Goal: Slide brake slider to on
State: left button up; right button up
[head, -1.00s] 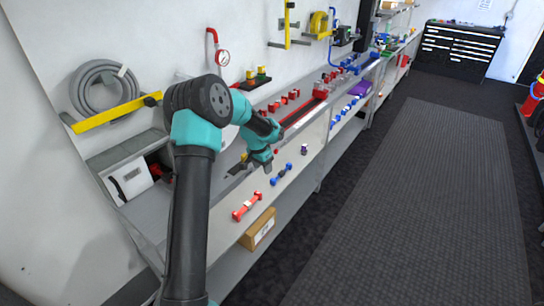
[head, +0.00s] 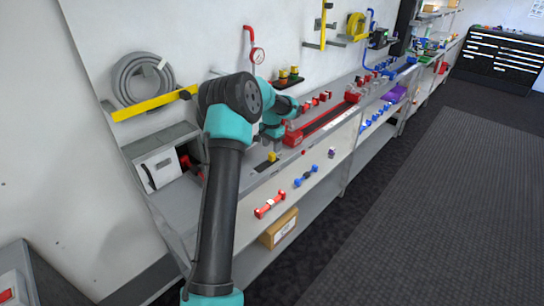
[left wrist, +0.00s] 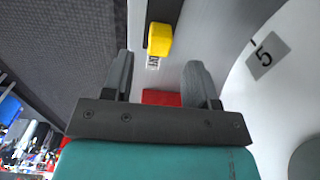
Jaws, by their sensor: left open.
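The brake slider appears to be the small yellow knob (head: 272,156) on the grey bench top, beside a dark slot. In the left wrist view the yellow knob (left wrist: 160,40) stands just beyond the fingertips, with a small white label (left wrist: 153,62) close by it. My left gripper (left wrist: 158,75) is open and empty, its two dark fingers apart, with the knob ahead of the gap between them. In the head view my left arm hides most of its fingers. My right gripper is not in view.
A long red-ended rail unit (head: 325,118) lies along the bench to the right. A white box (head: 158,168) stands at the left end. Red dumbbell-shaped piece (head: 270,205) and blue one (head: 306,175) are at the bench front. A red patch (left wrist: 160,97) shows between the fingers.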

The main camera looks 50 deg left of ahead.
aim_at(272, 153)
pick_arm(q)
jog(key=shift+f, duration=2.8)
grip_shut()
